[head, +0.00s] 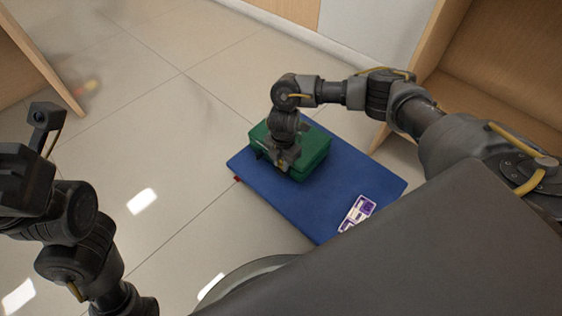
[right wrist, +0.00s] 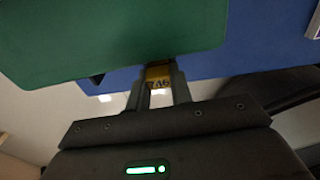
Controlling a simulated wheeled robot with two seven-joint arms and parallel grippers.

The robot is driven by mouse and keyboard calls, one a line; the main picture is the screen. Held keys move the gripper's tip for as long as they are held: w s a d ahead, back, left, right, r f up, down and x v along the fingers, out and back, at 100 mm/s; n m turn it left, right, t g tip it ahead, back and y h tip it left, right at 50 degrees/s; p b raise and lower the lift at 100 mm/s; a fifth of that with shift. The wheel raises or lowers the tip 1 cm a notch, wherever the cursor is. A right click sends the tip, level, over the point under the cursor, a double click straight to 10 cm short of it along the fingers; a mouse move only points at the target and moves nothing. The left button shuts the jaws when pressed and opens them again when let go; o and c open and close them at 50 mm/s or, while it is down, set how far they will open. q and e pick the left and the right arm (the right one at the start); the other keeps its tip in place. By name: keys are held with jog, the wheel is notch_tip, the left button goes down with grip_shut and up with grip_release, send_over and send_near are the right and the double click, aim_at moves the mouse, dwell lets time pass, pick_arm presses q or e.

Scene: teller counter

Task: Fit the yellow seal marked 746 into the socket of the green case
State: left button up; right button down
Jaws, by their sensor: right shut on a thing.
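The green case (head: 312,150) lies on a blue mat (head: 345,180), with its near side facing me. My right gripper (head: 281,166) is at the near left side of the case, pointing down. In the right wrist view, its two fingers (right wrist: 158,90) are shut on the yellow seal (right wrist: 158,73), whose dark marking appears upside down. The seal is right at the edge of the green case (right wrist: 110,40); I cannot tell whether they touch. The socket cannot be made out. My left gripper (head: 22,182) is at the left edge, its fingertips not clearly seen.
A purple and white card (head: 357,212) lies on the mat's near right part. A small red tag (head: 237,179) shows at the mat's left corner. Wooden furniture (head: 500,85) stands at the right, and a wooden panel (head: 35,60) at the far left.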

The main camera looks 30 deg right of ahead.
jog(key=shift+f+p, duration=0.3)
jog(key=shift+f, duration=0.2)
dwell(1.3)
jog(key=c, duration=1.2)
grip_release()
jog(key=shift+s+f, duration=0.1)
jog(key=shift+o, duration=0.2)
jog(key=o, duration=0.3)
jog(key=shift+r, duration=0.25)
jog(key=shift+r+p, duration=2.4)
jog(key=shift+p, duration=0.5)
